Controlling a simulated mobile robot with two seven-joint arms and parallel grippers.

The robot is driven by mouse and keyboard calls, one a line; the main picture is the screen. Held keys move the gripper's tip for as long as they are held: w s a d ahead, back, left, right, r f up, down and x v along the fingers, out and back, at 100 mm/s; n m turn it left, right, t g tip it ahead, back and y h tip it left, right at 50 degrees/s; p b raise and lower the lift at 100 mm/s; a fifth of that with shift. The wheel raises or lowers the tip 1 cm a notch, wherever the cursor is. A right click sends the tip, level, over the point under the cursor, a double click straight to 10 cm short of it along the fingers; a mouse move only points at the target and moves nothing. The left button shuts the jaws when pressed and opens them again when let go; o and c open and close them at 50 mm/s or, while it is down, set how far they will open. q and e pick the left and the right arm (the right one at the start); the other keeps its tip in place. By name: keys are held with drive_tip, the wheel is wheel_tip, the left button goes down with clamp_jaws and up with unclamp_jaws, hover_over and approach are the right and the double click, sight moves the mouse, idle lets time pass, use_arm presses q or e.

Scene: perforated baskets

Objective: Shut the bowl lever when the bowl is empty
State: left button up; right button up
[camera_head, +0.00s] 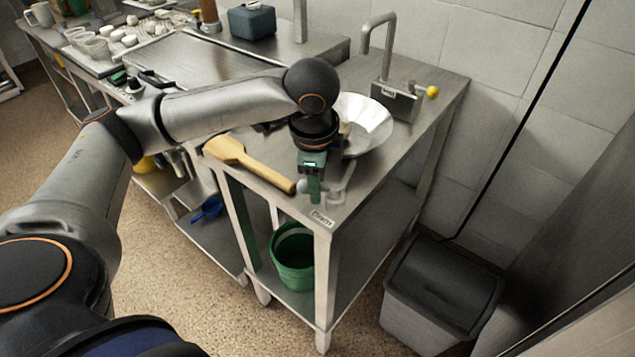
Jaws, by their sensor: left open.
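The bowl (370,118) is a shallow, shiny metal basin set in the steel table top, partly hidden behind my left gripper. The part of its inside that shows looks bare, but its near left side is hidden. My left gripper (312,192) is open and points down at the front corner of the table. A pale grey lever (337,194) is right beside its fingers, below the bowl. The gripper covers part of the lever, so I cannot tell whether they touch. A small label (321,218) is on the table edge below. My right gripper is not in view.
A wooden paddle (232,151) lies on the table left of my gripper. A tap (388,45) with a yellow-knobbed lever (431,92) stands behind the bowl. A green bucket (293,262) sits on the lower shelf. A grey bin (440,290) stands at right.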

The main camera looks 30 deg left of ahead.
use_arm(q)
clamp_jaws()
idle(0.4)
